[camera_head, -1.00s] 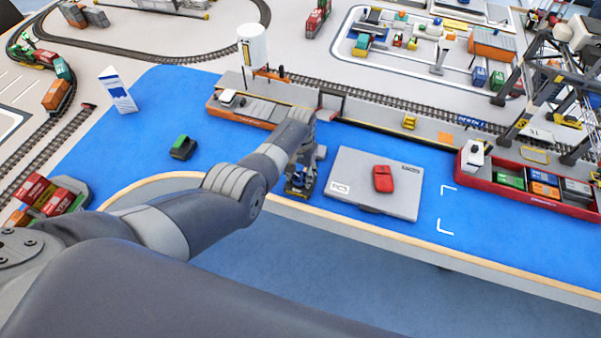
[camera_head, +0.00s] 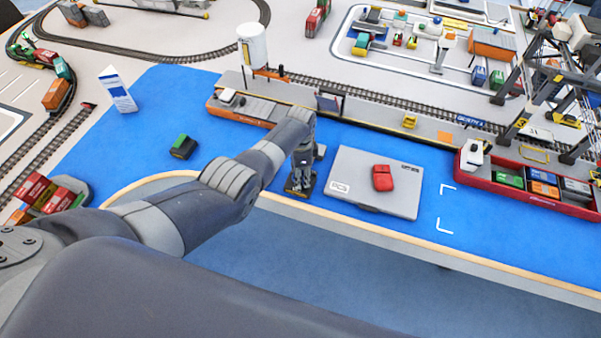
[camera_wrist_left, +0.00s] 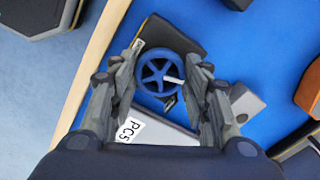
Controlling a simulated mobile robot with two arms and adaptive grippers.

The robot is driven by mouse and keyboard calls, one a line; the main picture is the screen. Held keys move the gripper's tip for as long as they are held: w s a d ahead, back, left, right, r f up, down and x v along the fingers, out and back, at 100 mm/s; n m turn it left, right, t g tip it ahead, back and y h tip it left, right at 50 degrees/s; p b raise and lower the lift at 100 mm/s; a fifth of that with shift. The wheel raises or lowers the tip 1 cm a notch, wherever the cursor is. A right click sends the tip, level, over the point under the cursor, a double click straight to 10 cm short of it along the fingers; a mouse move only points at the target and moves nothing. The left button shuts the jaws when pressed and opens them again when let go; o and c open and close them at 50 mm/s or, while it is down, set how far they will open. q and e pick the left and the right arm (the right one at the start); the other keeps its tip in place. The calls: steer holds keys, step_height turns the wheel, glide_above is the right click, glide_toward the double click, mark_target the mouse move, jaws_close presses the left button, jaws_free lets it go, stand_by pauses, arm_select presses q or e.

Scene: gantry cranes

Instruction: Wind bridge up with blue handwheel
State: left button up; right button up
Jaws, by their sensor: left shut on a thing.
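The blue handwheel (camera_wrist_left: 160,76) is a spoked ring with a pale crank knob, standing over a dark base plate (camera_wrist_left: 188,36) in the left wrist view. My left gripper (camera_wrist_left: 166,82) is shut on the wheel, one finger on each side of it. In the head view my left gripper (camera_head: 301,180) points down over the wheel's base (camera_head: 300,187) at the table's front edge and hides the wheel. A small framed dark panel (camera_head: 330,101) stands in the quay beyond; I cannot tell whether it is the bridge. My right gripper is not in view.
A grey case (camera_head: 350,192) with a red block (camera_head: 382,178) lies just right of the wheel. An orange barge (camera_head: 240,113) is behind, a red barge (camera_head: 520,188) at right. A green-topped dark block (camera_head: 183,147) is at left; blue mat around it is clear.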

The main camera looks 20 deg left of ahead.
arm_select(q)
steer(key=m, duration=0.6)
steer(key=shift+s+f, duration=0.15)
steer(key=m+b, duration=0.1)
steer(key=m, duration=0.4)
steer(key=shift+m, duration=0.5)
steer(key=o, duration=1.1)
steer(key=shift+c, duration=0.2)
steer(key=shift+w+r, duration=0.2)
steer(key=shift+r, duration=0.4)
step_height(320, 180, up, 11)
